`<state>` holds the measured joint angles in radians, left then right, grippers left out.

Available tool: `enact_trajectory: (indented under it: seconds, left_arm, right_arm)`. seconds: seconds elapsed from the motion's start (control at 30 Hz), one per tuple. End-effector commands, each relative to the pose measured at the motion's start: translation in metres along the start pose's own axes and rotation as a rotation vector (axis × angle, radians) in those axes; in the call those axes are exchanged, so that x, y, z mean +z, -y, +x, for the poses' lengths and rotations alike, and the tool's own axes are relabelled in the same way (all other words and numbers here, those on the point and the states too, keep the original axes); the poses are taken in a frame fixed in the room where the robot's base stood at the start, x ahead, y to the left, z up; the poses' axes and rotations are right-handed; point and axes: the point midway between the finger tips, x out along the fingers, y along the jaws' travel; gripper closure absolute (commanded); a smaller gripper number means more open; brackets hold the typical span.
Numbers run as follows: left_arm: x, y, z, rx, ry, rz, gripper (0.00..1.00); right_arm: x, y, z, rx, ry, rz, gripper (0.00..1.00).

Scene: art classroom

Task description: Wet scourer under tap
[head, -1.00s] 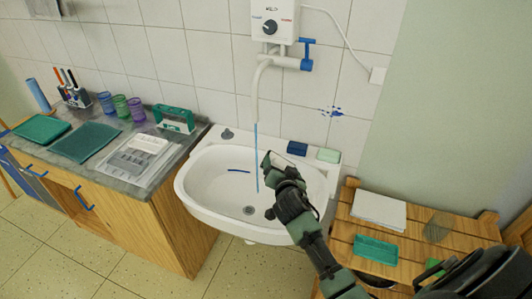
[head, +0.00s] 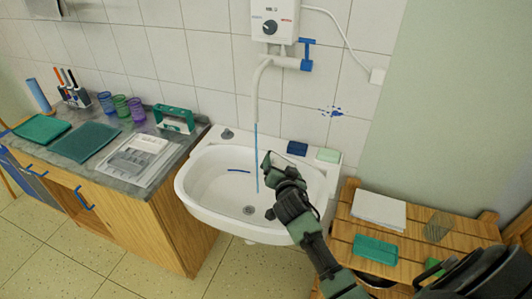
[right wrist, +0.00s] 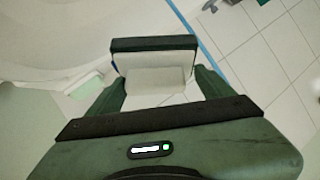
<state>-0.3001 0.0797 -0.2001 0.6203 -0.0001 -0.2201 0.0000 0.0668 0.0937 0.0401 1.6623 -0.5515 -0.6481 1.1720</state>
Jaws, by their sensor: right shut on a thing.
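The white tap spout (head: 256,90) hangs over the white basin (head: 200,190), and a thin blue stream of water (head: 257,160) runs from it. My right gripper (head: 268,167) is over the basin, just right of the stream. In the right wrist view its green fingers (right wrist: 155,85) are shut on a pale block with a dark green edge, apparently the scourer (right wrist: 153,45). In the head view the scourer is mostly hidden by the gripper. The stream also shows in the wrist view (right wrist: 202,42), close to the scourer's right; I cannot tell whether it touches.
A dark blue sponge (head: 297,148) and a pale green block (head: 328,155) lie on the basin's back rim. A counter (head: 110,172) with cups and trays stands left. A wooden rack (head: 400,240) with papers (head: 378,209) and a green block (head: 375,251) stands right.

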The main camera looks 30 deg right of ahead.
Motion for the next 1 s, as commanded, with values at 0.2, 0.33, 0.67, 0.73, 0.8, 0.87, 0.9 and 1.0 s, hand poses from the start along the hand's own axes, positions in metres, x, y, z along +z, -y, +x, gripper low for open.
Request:
enact_trajectory:
  seconds: [0.2, 0.33, 0.67, 0.73, 0.8, 0.87, 0.9, 1.0]
  left_arm:
    - [-0.002, 0.001, -0.022, 0.000, 0.000, 0.000, 0.64]
    - [-0.003, 0.001, -0.033, 0.000, 0.000, 0.000, 0.64]
    - [-0.005, 0.001, -0.052, 0.000, 0.000, 0.000, 0.64]
    - [-0.005, 0.001, -0.052, 0.000, 0.000, 0.000, 0.64]
    - [-0.005, 0.001, -0.051, 0.000, 0.000, 0.000, 0.64]
    - [-0.005, 0.001, -0.051, 0.000, 0.000, 0.000, 0.64]
    - [-0.005, 0.001, -0.051, 0.000, 0.000, 0.000, 0.64]
    - [-0.005, 0.001, -0.051, 0.000, 0.000, 0.000, 0.64]
  right_arm:
    - [-0.013, -0.002, -0.020, 0.002, 0.001, 0.001, 0.56]
    - [-0.020, -0.004, -0.031, 0.000, 0.000, 0.001, 0.56]
    - [-0.031, -0.009, -0.053, 0.000, 0.000, 0.001, 0.56]
    - [-0.031, -0.010, -0.054, 0.000, -0.001, 0.000, 0.56]
    - [-0.031, -0.011, -0.054, -0.001, -0.001, 0.000, 0.56]
    - [-0.031, -0.011, -0.053, -0.001, -0.001, 0.000, 0.56]
    - [-0.031, -0.011, -0.053, -0.001, -0.001, 0.000, 0.56]
    - [-0.031, -0.010, -0.053, -0.001, -0.001, 0.000, 0.56]
